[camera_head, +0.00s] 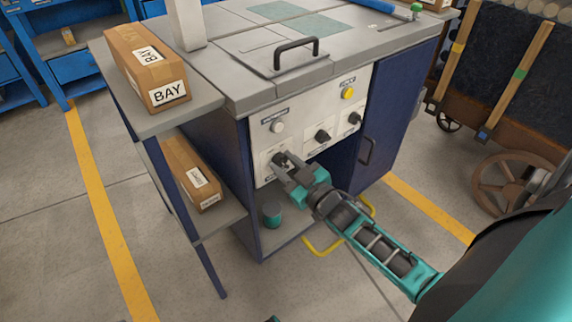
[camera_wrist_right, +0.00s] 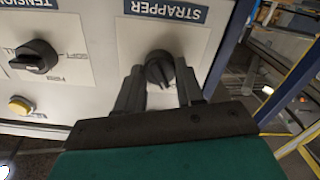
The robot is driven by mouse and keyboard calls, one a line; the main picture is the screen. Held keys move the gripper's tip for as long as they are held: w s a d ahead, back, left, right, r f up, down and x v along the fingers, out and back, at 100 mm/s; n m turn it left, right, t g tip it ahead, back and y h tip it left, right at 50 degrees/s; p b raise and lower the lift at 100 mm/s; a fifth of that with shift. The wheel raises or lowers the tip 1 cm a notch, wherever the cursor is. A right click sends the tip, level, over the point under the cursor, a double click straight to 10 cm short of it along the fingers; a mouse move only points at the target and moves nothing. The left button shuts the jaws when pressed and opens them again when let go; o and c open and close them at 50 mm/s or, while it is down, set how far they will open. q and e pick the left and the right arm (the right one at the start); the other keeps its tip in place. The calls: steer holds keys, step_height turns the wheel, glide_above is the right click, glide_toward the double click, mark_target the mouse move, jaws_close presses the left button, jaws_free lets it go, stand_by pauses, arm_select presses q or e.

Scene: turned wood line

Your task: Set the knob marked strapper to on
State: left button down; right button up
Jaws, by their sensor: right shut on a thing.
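The strapper knob (camera_wrist_right: 159,70) is a black rotary knob on a white plate, under the label STRAPPER, which shows upside down in the right wrist view. In the head view the knob (camera_head: 279,159) sits at the lower left of the control panel, partly hidden by my gripper. My right gripper (camera_head: 284,166) reaches it from the front right. In the wrist view its two fingers (camera_wrist_right: 160,84) stand on either side of the knob, shut on it. The position words around this knob are hidden or too small to read.
The panel also carries other black knobs (camera_head: 322,136), a white button (camera_head: 277,126) and a yellow button (camera_head: 347,92). The tension knob (camera_wrist_right: 35,56) is beside the strapper plate. A cardboard box (camera_head: 190,170) lies on the lower side shelf, left of my gripper. A handle (camera_head: 297,50) is on top.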

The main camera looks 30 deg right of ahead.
arm_select(q)
steer(key=shift+r, duration=0.2)
arm_select(e)
steer(key=shift+r+m+p, duration=0.1)
steer(key=shift+m+p, duration=0.5)
steer(key=shift+m, duration=0.1)
steer(key=m+p, duration=0.2)
steer(key=m, duration=0.1)
arm_select(q)
steer(key=shift+s+a+r+y+p, duration=0.2)
steer(key=shift+a+r+p, duration=0.1)
steer(key=shift+r+p, duration=0.15)
steer(key=shift+s+a+r+y+p, duration=0.15)
steer(key=shift+a+r+p, duration=0.2)
steer(key=shift+r, duration=0.2)
arm_select(e)
steer(key=shift+d+m, duration=0.15)
steer(key=shift+m, duration=3.65)
arm_select(q)
steer(key=shift+d, duration=0.1)
steer(key=shift+r, duration=0.1)
steer(key=shift+w, duration=0.1)
arm_select(e)
steer(key=o, duration=1)
arm_select(q)
steer(key=shift+r, duration=0.1)
arm_select(e)
steer(key=shift+o, duration=0.2)
